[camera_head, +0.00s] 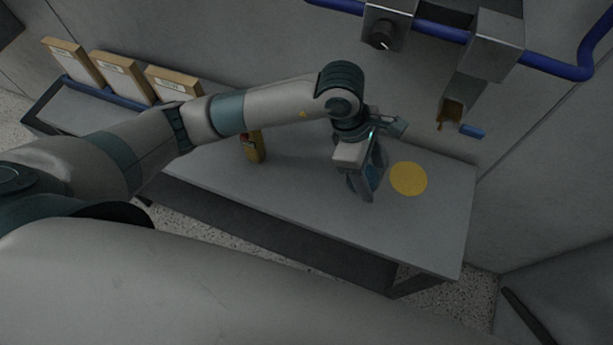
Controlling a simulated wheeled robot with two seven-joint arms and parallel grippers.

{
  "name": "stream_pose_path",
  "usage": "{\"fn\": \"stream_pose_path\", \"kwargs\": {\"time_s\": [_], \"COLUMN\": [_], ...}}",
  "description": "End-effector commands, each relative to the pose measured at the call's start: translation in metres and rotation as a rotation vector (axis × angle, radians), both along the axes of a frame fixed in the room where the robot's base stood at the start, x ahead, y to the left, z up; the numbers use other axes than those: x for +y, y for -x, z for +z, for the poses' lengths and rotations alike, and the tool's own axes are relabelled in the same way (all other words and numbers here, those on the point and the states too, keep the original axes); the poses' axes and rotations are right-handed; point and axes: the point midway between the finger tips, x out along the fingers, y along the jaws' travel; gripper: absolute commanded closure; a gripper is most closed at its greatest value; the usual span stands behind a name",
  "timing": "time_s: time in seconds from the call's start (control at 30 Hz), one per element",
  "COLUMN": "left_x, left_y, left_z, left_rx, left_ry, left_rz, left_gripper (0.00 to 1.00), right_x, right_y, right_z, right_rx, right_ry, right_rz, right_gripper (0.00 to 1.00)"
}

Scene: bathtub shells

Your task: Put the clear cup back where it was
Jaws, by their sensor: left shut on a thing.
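My left gripper (366,184) reaches in over the right half of the grey table and points down at its top. It is shut on a bluish, see-through thing, which looks like the clear cup (376,171); the fingers hide most of it. I cannot tell whether the cup touches the table. A flat yellow disc (408,179) lies on the table just right of the gripper, apart from it. My right gripper does not show.
The grey table (300,210) stands along the wall. A small yellow-brown box (254,149) stands on it, left of the gripper. Several framed panels, one a wooden panel (122,76), lean at the back left. A blue pipe (545,66) and a wall fixture (462,90) hang above the right end.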

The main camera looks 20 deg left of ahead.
Motion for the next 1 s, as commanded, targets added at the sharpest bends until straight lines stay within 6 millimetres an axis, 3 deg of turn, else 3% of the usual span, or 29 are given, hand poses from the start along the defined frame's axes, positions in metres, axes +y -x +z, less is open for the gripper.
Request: {"fn": "stream_pose_path", "kwargs": {"time_s": [0.37,1.0], "left_x": [0.008,0.11], "left_y": [0.0,0.002], "left_z": [-0.006,-0.068], "left_rx": [0.001,0.001], "left_ry": [0.0,-0.001], "left_rz": [0.003,0.003], "left_gripper": [0.65,0.65], "right_x": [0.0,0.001], "right_y": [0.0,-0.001], "right_z": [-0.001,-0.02], "right_rx": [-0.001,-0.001], "right_ry": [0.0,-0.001], "right_rz": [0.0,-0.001], "right_gripper": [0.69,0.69]}}
